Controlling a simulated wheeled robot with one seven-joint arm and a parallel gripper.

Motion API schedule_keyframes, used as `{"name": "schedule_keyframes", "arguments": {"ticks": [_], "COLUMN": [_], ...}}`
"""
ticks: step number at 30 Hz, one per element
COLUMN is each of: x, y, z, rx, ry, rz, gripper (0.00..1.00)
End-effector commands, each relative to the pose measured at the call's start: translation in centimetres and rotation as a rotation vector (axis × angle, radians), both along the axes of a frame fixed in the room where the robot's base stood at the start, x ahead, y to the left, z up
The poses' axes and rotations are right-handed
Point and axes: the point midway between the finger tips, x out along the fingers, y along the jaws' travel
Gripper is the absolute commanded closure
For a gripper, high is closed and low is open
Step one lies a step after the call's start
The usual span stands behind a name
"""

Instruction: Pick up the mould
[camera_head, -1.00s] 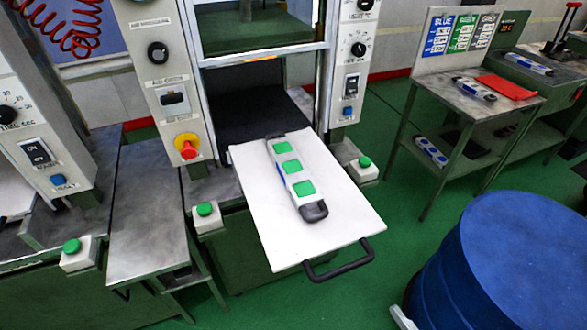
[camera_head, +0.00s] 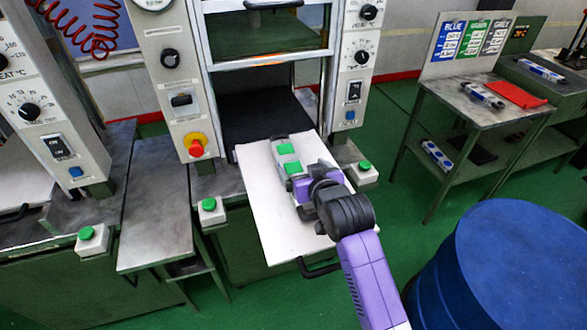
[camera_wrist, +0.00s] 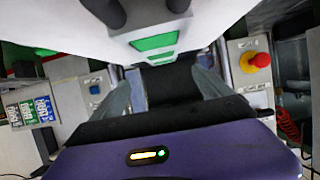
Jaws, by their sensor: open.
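The mould (camera_head: 288,151) is a long grey bar with green panels and dark handles at its ends. It lies on a white plate (camera_head: 265,205) that sticks out of the press. My gripper (camera_head: 304,193) is over the mould's near half and hides its near end in the head view. In the wrist view the mould (camera_wrist: 154,43) shows green panels and a dark handle at the top. My gripper's two grey fingers (camera_wrist: 165,82) are spread apart there, with nothing seen held between them. Whether they touch the mould cannot be told.
The press frame (camera_head: 183,85) with a red and yellow button (camera_head: 196,146) stands behind the plate. Green buttons (camera_head: 209,204) flank it. A blue drum (camera_head: 505,265) is close at the right. A side table (camera_head: 455,103) holds another similar bar and a red sheet.

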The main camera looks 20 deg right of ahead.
Motion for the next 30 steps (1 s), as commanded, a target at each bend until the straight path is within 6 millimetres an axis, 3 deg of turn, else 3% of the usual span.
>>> {"name": "schedule_keyframes", "arguments": {"ticks": [1,3,6,12,19,30], "x": [1.8,3.4,4.6,4.0,2.8,4.0], "y": [0.0,0.0,0.0,0.1,0.2,0.4], "z": [0.8,0.8,0.9,2.0,2.7,-0.5], "rx": [0.002,0.005,0.010,0.018,0.023,0.022], "ry": [0.058,0.166,0.336,0.632,0.779,0.790], "rz": [-0.002,-0.005,-0.008,-0.014,-0.016,-0.016], "gripper": [0.11,0.11,0.11,0.11,0.11,0.11]}}
